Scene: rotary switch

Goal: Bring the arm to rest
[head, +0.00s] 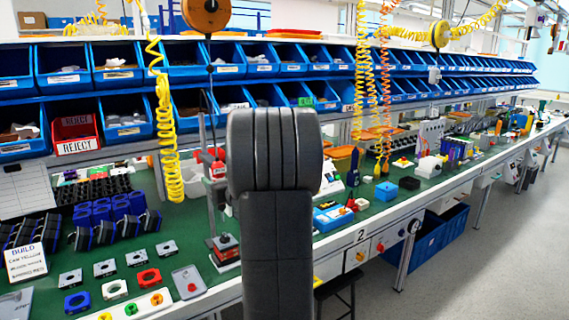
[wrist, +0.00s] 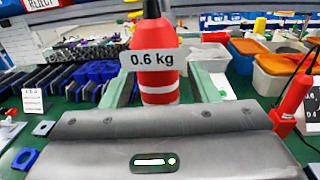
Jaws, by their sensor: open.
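My gripper (wrist: 162,78) is open in the wrist view, its two pale green-grey fingers set apart above the dark grey gripper body. A red cylinder (wrist: 158,90) labelled "0.6 kg" appears between the fingers in that view. I cannot tell whether it is between them or beyond them; no grip on it shows. In the head view my dark, upright arm (head: 275,200) fills the middle and hides part of the bench. The gripper itself is not visible there. A front panel marked "2" (head: 370,247) with small round controls is right of the arm.
A long green-topped bench (head: 165,240) holds several small blocks and fixtures. Rows of blue bins (head: 115,65) stand behind it. A yellow coiled hose (head: 165,130) hangs left of my arm. Grey floor (head: 480,240) is open at the right.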

